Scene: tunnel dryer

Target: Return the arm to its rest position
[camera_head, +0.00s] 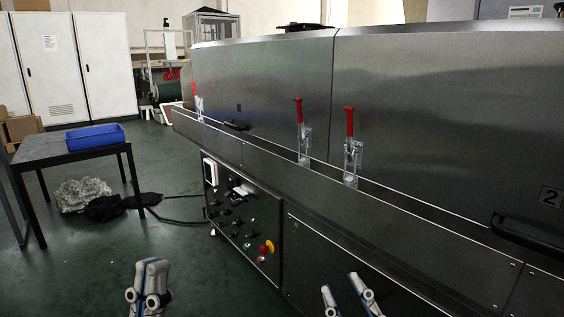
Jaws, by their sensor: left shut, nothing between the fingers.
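My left gripper (149,288) is at the bottom edge, left of centre, over the green floor in the picture. Its fingers are together and hold nothing. My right gripper (347,295) is at the bottom edge, right of centre, in front of the dryer's lower panel. Its two fingers stand apart with nothing seen between them. Both grippers are cut off by the frame's lower edge, and most of both arms is out of view.
The steel tunnel dryer (430,110) fills the right side. Red-handled toggle clamps (350,125) stand along its ledge. A dark table (50,150) with a blue bin (95,137) stands left.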

